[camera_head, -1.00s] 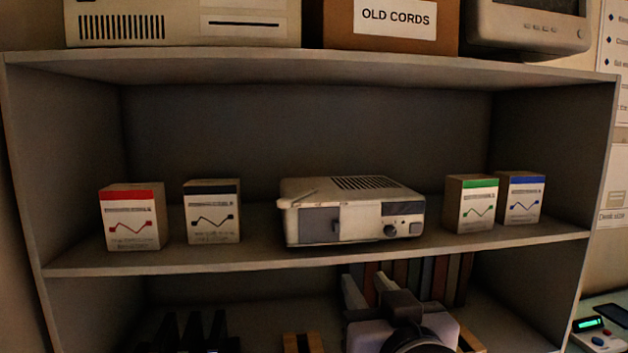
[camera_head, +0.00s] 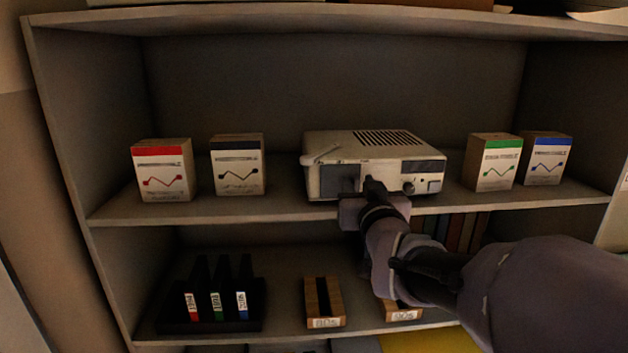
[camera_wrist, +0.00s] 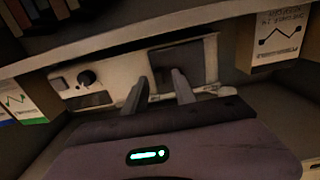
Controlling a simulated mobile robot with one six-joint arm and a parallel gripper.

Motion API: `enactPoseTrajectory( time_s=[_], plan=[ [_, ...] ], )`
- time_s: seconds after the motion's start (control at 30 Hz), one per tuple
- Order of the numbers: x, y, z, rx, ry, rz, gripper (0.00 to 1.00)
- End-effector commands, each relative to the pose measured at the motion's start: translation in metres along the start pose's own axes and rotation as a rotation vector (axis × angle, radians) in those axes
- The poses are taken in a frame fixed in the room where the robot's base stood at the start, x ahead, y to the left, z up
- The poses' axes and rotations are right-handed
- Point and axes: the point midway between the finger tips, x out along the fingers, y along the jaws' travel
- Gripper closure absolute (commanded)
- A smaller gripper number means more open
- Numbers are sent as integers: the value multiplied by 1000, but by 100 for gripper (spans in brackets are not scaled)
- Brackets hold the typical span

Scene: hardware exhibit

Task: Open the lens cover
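The cream projector (camera_head: 385,152) stands on the middle shelf. Its lens cover (camera_head: 340,181) is a dark grey square panel at the left of its front face, and it looks closed over the lens. A thin lever (camera_head: 321,155) lies on the top left corner. My gripper (camera_head: 372,187) is in front of the projector, just right of the cover. In the wrist view, the two fingers of my gripper (camera_wrist: 162,86) are apart with nothing visible between them. The cover (camera_wrist: 180,62) lies just beyond them, close to one finger. I cannot tell if they touch.
Boxes with a red band (camera_head: 162,170) and a dark band (camera_head: 238,166) stand left of the projector. Green-banded (camera_head: 493,163) and blue-banded (camera_head: 546,159) boxes stand right. A dial (camera_head: 408,188) is on the projector's front. The lower shelf holds a black rack (camera_head: 212,326) and a wooden holder (camera_head: 323,303).

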Motion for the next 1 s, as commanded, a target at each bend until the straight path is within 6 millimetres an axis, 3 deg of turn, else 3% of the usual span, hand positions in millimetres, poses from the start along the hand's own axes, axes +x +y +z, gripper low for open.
enactPoseTrajectory(
  time_s=[0.17, 0.33, 0.37, 1.0],
  plan=[
    [0, 0, 0, 0, 0, 0, 67],
    [0, 0, 0, 0, 0, 0, 99],
    [0, 0, 0, 0, 0, 0, 100],
    [0, 0, 0, 0, -1, 0, 100]
  ],
)
